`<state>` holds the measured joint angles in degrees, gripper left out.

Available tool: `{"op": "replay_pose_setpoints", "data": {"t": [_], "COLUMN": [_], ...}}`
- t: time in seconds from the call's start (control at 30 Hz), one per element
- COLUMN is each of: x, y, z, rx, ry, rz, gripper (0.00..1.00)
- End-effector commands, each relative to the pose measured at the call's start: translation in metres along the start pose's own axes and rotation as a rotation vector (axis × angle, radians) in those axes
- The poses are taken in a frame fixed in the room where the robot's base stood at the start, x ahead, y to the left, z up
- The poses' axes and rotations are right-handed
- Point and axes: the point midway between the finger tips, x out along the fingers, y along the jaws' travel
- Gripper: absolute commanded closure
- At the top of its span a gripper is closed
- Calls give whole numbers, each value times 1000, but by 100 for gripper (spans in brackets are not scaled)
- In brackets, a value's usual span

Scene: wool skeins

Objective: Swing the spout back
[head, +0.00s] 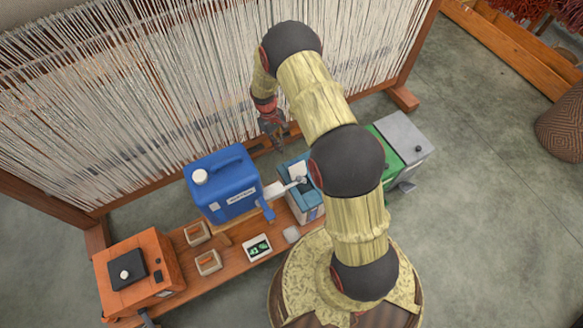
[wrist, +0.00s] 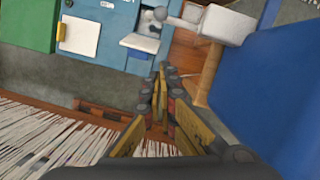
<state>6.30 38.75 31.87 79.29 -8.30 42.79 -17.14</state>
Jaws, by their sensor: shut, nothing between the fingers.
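A pale grey-white spout (head: 277,188) reaches right from beside the blue canister (head: 222,180) toward the teal box (head: 312,210). In the wrist view the spout (wrist: 222,24) lies at the top, its thin end with a round grey tip (wrist: 161,14) over the opening of the teal box (wrist: 100,14). My gripper (head: 280,143) is behind the bench, on the loom side of the canister and the box. In the wrist view my gripper (wrist: 160,72) has its fingers together with nothing between them, apart from the spout.
The loom with pale hanging threads (head: 110,90) stands close behind my gripper. A green and grey cabinet (head: 405,140) is right of the teal box. On the bench (head: 182,240) are small trays, a display (head: 257,248) and an orange box (head: 135,272).

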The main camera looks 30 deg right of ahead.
Motion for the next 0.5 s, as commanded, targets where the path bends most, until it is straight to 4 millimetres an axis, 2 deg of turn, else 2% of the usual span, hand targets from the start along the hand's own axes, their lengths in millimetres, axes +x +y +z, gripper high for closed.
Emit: {"op": "replay_pose_setpoints", "data": {"t": [0.1, 0.5], "x": [9, 14], "y": [0, 0], "z": [0, 0], "rx": [-4, -4], "ry": [-8, -9], "rz": [-2, -3], "gripper": [100, 100]}}
